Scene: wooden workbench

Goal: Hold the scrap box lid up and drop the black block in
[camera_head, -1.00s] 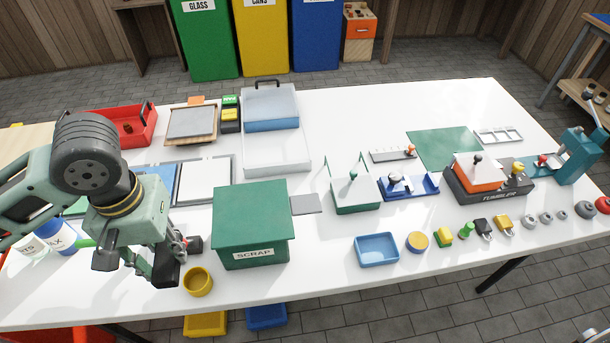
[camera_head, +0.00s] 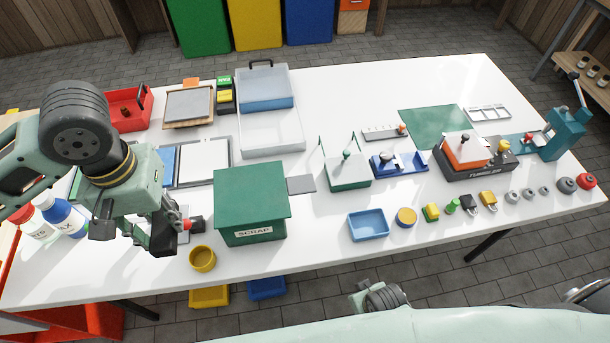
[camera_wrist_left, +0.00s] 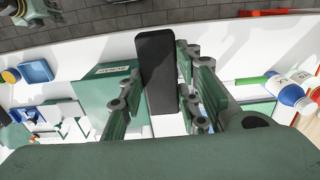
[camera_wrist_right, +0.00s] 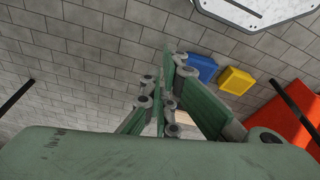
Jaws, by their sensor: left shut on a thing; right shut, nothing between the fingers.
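The green scrap box (camera_head: 248,233) stands on the white bench with its flat lid (camera_head: 250,193) down. It also shows in the left wrist view (camera_wrist_left: 98,92). My left gripper (camera_head: 166,222) is left of the box, in front of the bench's left part. It is shut on the black block (camera_wrist_left: 157,82), which stands upright between the fingers; the block also shows in the head view (camera_head: 162,240). My right gripper (camera_wrist_right: 168,88) is shut and empty in the right wrist view, with floor tiles behind it. Its fingers do not clearly show in the head view.
A yellow cup (camera_head: 203,258) stands close to the box's front left. A grey plate (camera_head: 301,184) lies right of the box, and a blue tray (camera_head: 368,226) is farther right. Bottles (camera_head: 62,214) stand at the far left. The bench's front edge is mostly clear.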

